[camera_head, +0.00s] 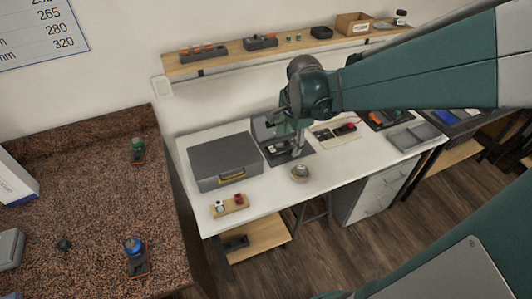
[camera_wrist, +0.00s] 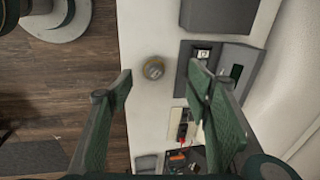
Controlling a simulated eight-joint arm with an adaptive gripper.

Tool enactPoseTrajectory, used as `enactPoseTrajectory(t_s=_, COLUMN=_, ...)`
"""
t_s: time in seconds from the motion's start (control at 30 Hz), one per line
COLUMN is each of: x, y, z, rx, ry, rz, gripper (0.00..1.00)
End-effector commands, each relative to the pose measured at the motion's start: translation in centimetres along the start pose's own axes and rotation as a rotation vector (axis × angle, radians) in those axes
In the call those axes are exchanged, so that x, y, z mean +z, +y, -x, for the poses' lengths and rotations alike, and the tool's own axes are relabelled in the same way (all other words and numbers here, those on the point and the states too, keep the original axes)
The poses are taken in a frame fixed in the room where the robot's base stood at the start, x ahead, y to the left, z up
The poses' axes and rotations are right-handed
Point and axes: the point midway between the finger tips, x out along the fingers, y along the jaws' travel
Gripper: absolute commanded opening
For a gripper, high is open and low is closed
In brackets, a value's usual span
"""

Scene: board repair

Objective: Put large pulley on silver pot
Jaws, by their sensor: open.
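A small round grey-silver piece with a yellowish rim (camera_head: 300,173) sits near the front edge of the white table. It also shows in the wrist view (camera_wrist: 154,68), just beyond the gap between my fingertips. It may be the silver pot, the large pulley, or one on the other; I cannot tell which. My gripper (camera_wrist: 160,80) is open, its green fingers wide apart with nothing between them. In the head view, my gripper (camera_head: 297,148) is above the table, behind the round piece.
A grey case with a yellow handle (camera_head: 224,164) stands at the left of the white table (camera_head: 178,145). A wooden block with small red and white parts (camera_head: 229,206) lies in front of it. A dark open unit (camera_head: 268,130) is behind my gripper, under a loaded shelf (camera_head: 222,64).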

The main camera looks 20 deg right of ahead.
Motion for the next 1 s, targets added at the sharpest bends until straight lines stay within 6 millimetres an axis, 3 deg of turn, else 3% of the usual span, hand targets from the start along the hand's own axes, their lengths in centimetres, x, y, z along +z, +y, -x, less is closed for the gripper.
enactPoseTrajectory(t_s=0.5, x=5.3, y=3.3, z=6.1, rx=-0.137, ry=0.047, rz=0.529, gripper=0.49)
enactPoseTrajectory(t_s=1.0, x=9.8, y=7.4, z=10.1, rx=-0.257, ry=0.144, rz=1.034, gripper=0.49)
